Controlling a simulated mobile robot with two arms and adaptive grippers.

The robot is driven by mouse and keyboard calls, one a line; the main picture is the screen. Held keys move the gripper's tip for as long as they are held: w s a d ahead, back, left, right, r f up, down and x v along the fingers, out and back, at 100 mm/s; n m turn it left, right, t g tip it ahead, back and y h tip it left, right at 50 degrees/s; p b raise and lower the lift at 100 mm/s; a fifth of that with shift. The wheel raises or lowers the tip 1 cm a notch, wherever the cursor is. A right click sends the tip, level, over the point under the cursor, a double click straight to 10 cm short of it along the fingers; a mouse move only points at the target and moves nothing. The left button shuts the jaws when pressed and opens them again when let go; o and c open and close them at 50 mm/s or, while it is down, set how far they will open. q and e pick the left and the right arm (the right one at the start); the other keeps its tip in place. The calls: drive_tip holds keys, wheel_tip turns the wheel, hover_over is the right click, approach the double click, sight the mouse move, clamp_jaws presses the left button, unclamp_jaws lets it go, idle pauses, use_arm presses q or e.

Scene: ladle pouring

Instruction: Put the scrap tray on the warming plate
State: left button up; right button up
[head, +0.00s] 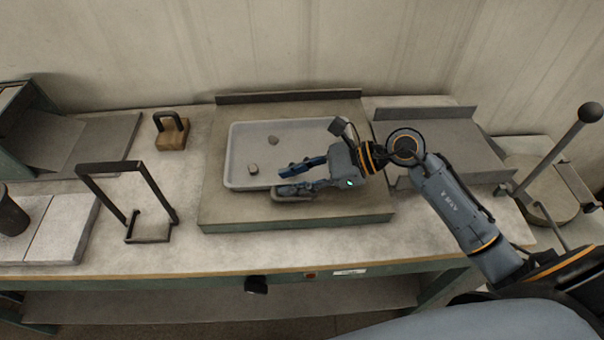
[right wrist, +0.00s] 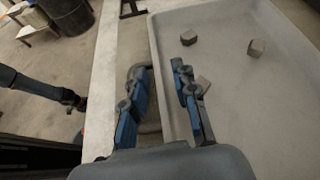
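The scrap tray (head: 240,150) is a shallow pale grey tray with a few small lumps in it. It lies on a wide raised slab with a green front side, which looks like the warming plate (head: 345,212). Its near wall and side handle show in the right wrist view (right wrist: 160,75). My right gripper (head: 283,181) is at the tray's near side. Its fingers (right wrist: 160,80) are apart, one over the handle side and one inside the wall. Contact with the rim is unclear. A dark arm-like shape, probably my left arm, shows at left in the wrist view; its fingers are too small to read.
A second slab with a back ridge (head: 440,140) stands right of the plate. A dark upright frame (head: 130,175), a wooden block with a handle (head: 172,135) and pale slabs (head: 60,230) stand left. A long-handled tool (head: 560,140) rises at far right.

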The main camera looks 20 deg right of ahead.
drive_tip(key=b+v, duration=0.2)
drive_tip(key=v, duration=0.9)
drive_tip(key=shift+b, duration=0.4)
drive_tip(key=shift+s+d+r, duration=0.15)
drive_tip(key=shift+d+r, duration=0.15)
drive_tip(key=shift+d, duration=0.15)
